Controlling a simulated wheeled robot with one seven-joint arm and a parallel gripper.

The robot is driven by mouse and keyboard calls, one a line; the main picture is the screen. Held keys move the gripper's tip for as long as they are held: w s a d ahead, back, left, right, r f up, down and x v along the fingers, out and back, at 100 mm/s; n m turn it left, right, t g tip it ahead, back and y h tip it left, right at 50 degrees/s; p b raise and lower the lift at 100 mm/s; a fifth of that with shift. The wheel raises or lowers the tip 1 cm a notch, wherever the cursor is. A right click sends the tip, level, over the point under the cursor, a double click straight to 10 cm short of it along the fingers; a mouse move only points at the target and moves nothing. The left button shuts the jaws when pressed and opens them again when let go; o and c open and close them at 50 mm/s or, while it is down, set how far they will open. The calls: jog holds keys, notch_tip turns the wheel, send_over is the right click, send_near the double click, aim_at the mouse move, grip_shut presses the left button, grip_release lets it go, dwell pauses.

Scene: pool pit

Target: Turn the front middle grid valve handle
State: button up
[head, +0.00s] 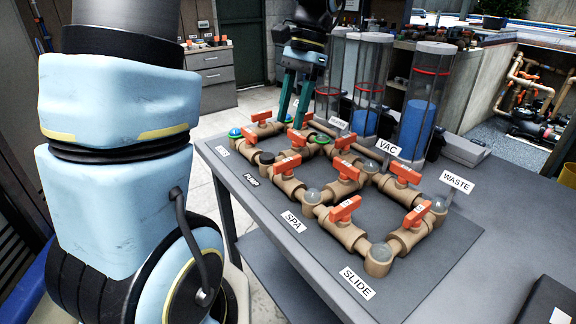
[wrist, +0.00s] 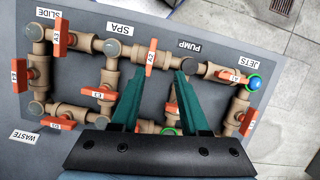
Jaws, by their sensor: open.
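The front middle valve handle is orange, marked A2 in the wrist view (wrist: 151,57), on the tan pipe row between the SPA and PUMP labels. It also shows in the head view (head: 287,165). My gripper (head: 291,122) has teal fingers pointing down over the pipe grid. In the wrist view my gripper (wrist: 159,74) is open and empty, with the A2 handle just beyond its fingertips and lying between them sideways. The handle stands lengthwise in that picture, across its pipe. I cannot tell the height gap or any contact.
Neighbouring orange handles A3 (wrist: 60,37) and A1 (wrist: 228,75) flank it, with more handles behind. A WASTE sign (head: 457,183) sticks up at right. The front strip of the grey table (head: 300,262) is bare.

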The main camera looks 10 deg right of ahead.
aim_at(288, 160)
jog(key=shift+m+y, duration=0.5)
jog(key=shift+m, duration=0.3)
jog(key=f, duration=0.3)
jog(key=s+f, duration=0.1)
jog(key=f, duration=0.1)
jog(key=s+f, duration=0.1)
jog(key=f, duration=0.2)
jog(key=shift+s+a+f, duration=0.2)
jog(key=shift+a+f, duration=0.1)
jog(key=shift+a, duration=0.05)
jog(key=shift+c, duration=0.2)
grip_shut()
